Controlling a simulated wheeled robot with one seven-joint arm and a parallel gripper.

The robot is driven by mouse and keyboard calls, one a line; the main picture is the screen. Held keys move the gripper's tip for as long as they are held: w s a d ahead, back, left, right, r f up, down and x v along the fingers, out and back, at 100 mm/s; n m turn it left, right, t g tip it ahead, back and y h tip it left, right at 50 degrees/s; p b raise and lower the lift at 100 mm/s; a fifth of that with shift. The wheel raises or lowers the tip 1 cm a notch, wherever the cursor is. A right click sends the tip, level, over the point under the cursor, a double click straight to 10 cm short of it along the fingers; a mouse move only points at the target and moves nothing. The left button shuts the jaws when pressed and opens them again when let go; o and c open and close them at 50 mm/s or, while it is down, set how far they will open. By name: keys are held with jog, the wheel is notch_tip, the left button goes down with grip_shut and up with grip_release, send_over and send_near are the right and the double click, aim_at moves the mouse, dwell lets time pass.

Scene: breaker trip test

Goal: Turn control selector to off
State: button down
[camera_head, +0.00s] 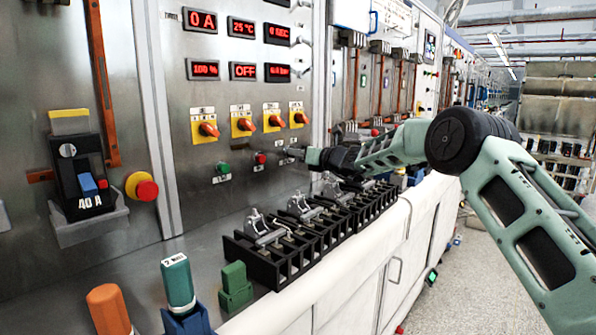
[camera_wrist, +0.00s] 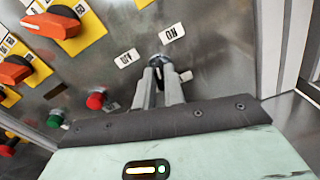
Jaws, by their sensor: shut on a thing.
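The control selector (camera_wrist: 158,60) is a small dark knob on the metal panel in the wrist view, with an OFF label (camera_wrist: 127,58) to its left and an ON label (camera_wrist: 171,33) above it. My gripper (camera_wrist: 161,76) has its two grey fingers closed on the selector, and they hide most of it. Which way the selector points cannot be told. In the head view my gripper (camera_head: 290,154) reaches the panel from the right, just right of the red button, and the selector is hidden there.
A green button (camera_head: 222,168) and a red button (camera_head: 260,158) sit left of my gripper. Orange switches on yellow plates (camera_head: 242,125) are above. A black terminal block (camera_head: 285,270) stands on the bench below. A 40 A breaker (camera_head: 85,180) and red emergency button (camera_head: 146,190) are far left.

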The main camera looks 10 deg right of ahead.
jog(key=n+b, duration=1.1)
jog(key=b, duration=0.2)
jog(key=shift+s+a+f+n, duration=0.1)
jog(key=shift+n, duration=0.3)
jog(key=c, duration=1.5)
grip_release()
jog(key=shift+s+b, duration=0.1)
jog(key=shift+b, duration=0.25)
jog(key=b+v, duration=0.5)
jog(key=v, duration=1.1)
jog(key=shift+s, duration=0.2)
jog(key=shift+s+d, duration=0.35)
jog(key=shift+d, duration=0.05)
